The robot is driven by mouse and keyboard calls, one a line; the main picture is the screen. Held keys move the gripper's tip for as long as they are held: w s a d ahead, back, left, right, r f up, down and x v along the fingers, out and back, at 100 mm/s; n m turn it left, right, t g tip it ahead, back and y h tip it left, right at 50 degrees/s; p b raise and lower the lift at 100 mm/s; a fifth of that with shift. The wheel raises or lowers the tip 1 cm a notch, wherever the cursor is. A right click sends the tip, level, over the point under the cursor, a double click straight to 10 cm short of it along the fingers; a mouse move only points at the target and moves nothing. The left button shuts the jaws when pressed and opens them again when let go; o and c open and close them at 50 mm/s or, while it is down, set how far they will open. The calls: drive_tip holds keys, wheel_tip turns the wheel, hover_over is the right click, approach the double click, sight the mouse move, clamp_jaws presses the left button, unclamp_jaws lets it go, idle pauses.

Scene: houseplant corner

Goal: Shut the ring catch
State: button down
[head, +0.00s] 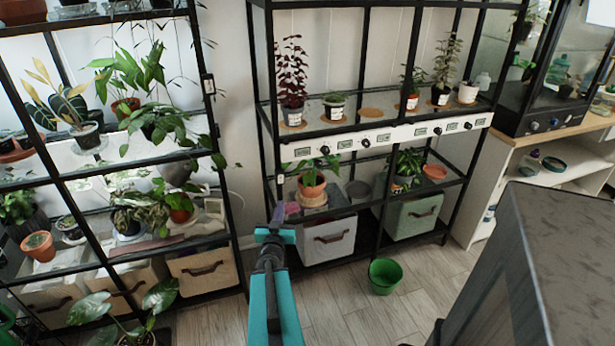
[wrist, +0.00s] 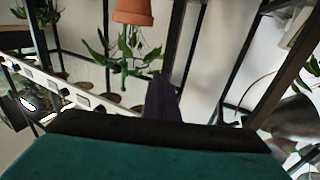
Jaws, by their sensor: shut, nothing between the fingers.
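My gripper (head: 277,212) is in front of the left front post of the middle rack, beside the lower shelf with the terracotta-potted plant (head: 312,184). Its dark purple fingers are together and hold nothing; they also show in the wrist view (wrist: 160,95), where the scene is upside down. I cannot make out a ring catch in either view. A small pale fitting (head: 280,179) shows on the rack post just above my fingertips, too small to identify.
The middle rack carries a white strip of knobs and labels (head: 390,136) and pale and green bins (head: 410,216) below. A left rack (head: 190,238) is full of plants. A green pot (head: 384,276) stands on the floor. A dark box-shaped surface (head: 540,270) fills the right foreground.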

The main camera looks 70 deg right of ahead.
sight(310, 165)
drive_tip(key=s+d+r+m+g+h, duration=0.2)
drive_tip(key=s+r, duration=0.1)
drive_tip(key=s, duration=0.3)
drive_tip(key=shift+s+d+r+g, duration=0.25)
drive_tip(key=shift+d+r+g, duration=0.05)
drive_tip(key=shift+r, duration=0.1)
drive_tip(key=shift+w+d+b, duration=0.1)
drive_tip(key=shift+d+b, duration=0.1)
drive_tip(key=shift+b, duration=0.35)
drive_tip(key=b+x, duration=0.2)
drive_tip(key=b, duration=0.2)
drive_tip(key=shift+d, duration=0.3)
drive_tip(key=b+x, duration=0.2)
drive_tip(key=b, duration=0.4)
drive_tip(key=shift+b, duration=0.3)
drive_tip(key=shift+b+x, duration=2.65)
drive_tip(key=shift+x, duration=1.85)
